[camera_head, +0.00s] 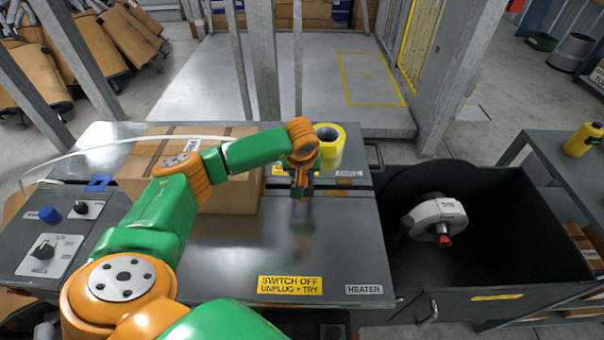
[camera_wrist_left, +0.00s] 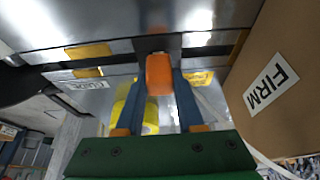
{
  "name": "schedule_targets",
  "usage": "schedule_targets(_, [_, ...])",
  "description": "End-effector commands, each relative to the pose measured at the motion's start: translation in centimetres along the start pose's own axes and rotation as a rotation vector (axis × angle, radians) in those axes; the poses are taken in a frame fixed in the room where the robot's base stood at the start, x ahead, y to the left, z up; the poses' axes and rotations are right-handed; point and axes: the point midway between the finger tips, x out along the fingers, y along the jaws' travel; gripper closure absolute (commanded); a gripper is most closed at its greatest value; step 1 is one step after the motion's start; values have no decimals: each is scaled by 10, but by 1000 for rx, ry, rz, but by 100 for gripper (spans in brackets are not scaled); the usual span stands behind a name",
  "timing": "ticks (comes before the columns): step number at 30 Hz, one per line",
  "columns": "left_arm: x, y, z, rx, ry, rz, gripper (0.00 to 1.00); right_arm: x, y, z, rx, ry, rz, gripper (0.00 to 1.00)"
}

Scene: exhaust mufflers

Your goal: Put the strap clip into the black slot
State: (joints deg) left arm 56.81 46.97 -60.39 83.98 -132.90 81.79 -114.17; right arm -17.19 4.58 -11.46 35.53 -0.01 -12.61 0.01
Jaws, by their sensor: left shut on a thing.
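My left gripper (camera_head: 300,190) points down over the middle of the grey machine top, right of the carton. In the left wrist view its blue-grey fingers (camera_wrist_left: 160,62) are shut on an orange block, which I take to be the strap clip (camera_wrist_left: 158,78). In the head view the gripper hides the clip. A dark patch (camera_wrist_left: 172,41) on the metal lies just beyond the fingertips; it may be the black slot. I cannot tell whether the clip touches it. A pale strap (camera_head: 110,147) arches over the carton from the left. My right gripper is out of view.
A brown carton (camera_head: 235,198) stands close left of the gripper. A yellow tape roll (camera_head: 330,141) is just behind it. Knobs (camera_head: 43,250) sit on the machine's left side. A black bin (camera_head: 500,270) with a white tool (camera_head: 437,218) is at the right. The front metal top is clear.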

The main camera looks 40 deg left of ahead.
Motion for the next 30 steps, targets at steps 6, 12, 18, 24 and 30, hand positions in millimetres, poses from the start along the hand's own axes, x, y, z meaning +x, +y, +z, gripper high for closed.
schedule_targets(6, [5, 0, 2, 0, 0, 0, 100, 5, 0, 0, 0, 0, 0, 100])
schedule_targets(12, [5, 0, 2, -1, 0, 0, 28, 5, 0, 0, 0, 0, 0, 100])
schedule_targets(18, [5, 0, 2, 0, 0, 0, 28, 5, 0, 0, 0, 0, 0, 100])
schedule_targets(24, [-6, 1, 1, 0, 2, 4, 28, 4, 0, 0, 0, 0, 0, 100])
schedule_targets(30, [-43, 0, 1, 1, 4, 3, 28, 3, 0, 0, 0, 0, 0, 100])
